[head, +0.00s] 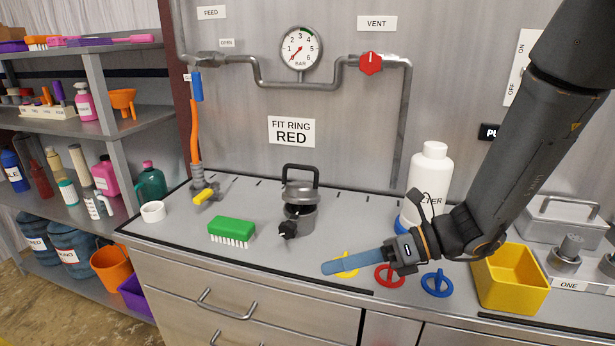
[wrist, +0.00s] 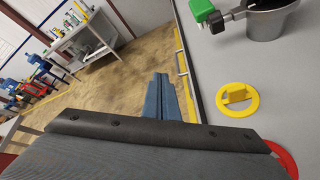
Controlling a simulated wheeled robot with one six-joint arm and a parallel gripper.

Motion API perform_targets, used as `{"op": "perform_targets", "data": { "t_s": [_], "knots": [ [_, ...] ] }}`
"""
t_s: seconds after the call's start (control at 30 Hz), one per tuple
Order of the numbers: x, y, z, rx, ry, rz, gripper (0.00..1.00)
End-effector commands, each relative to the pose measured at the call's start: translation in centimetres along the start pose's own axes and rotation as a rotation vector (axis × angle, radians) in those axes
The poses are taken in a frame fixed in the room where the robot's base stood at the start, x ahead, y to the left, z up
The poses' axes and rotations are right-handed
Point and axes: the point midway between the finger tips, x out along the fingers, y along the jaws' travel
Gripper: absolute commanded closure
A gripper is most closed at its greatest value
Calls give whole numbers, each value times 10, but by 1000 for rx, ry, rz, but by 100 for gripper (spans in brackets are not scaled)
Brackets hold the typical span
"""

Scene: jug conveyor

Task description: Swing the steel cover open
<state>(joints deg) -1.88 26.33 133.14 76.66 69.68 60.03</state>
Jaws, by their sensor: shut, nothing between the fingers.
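A grey steel cover (head: 540,228) with a bar handle lies at the right end of the bench, behind the fitting marked ONE; it looks closed, and its hinge cannot be made out. My gripper (head: 328,268) is well to its left, its blue fingers shut and empty, pointing left over the bench front near the yellow ring (head: 347,271). In the wrist view the shut fingers (wrist: 158,80) show against the floor, left of the yellow ring (wrist: 238,98). The steel cover is outside the wrist view.
A steel pot (head: 301,220) with a black-handled lid, a green brush (head: 232,230) and a white bottle (head: 430,172) stand on the bench. Red (head: 389,276) and blue rings (head: 437,283) lie below my wrist. A yellow bin (head: 511,280) stands before the cover.

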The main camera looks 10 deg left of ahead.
Motion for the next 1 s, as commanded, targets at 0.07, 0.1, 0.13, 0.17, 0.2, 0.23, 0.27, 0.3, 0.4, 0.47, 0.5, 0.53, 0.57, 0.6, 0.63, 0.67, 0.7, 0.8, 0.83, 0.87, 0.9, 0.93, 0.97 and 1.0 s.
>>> {"op": "perform_targets", "data": {
  "t_s": [0.07, 0.1, 0.13, 0.17, 0.2, 0.23, 0.27, 0.3, 0.4, 0.47, 0.5, 0.53, 0.57, 0.6, 0.63, 0.67, 0.7, 0.8, 0.83, 0.87, 0.9, 0.93, 0.97, 1.0],
  "knots": [
    [4, -17, 37, 199, -173, 23, 100],
    [3, -25, 54, 286, -254, 39, 100],
    [2, -32, 66, 344, -310, 51, 100],
    [-1, -38, 76, 397, -364, 64, 100],
    [-4, -46, 89, 457, -427, 81, 100],
    [-7, -51, 96, 496, -468, 93, 100],
    [-10, -56, 103, 530, -504, 105, 100],
    [-14, -61, 111, 565, -547, 119, 100],
    [-20, -70, 122, 623, -615, 143, 100],
    [-21, -72, 127, 639, -634, 151, 100],
    [-20, -73, 129, 644, -641, 154, 100],
    [-19, -73, 131, 646, -642, 155, 100],
    [-16, -73, 133, 646, -642, 156, 100],
    [-12, -73, 136, 645, -642, 155, 100],
    [-9, -73, 138, 645, -641, 155, 100],
    [-5, -73, 141, 645, -639, 155, 100],
    [1, -73, 146, 644, -639, 155, 100],
    [17, -74, 157, 644, -638, 156, 100],
    [22, -74, 161, 643, -638, 155, 100],
    [26, -74, 165, 643, -638, 155, 100],
    [33, -75, 169, 643, -638, 154, 100],
    [38, -75, 173, 643, -638, 154, 100],
    [42, -76, 176, 643, -637, 155, 100],
    [48, -76, 181, 643, -638, 154, 100]
  ]
}}
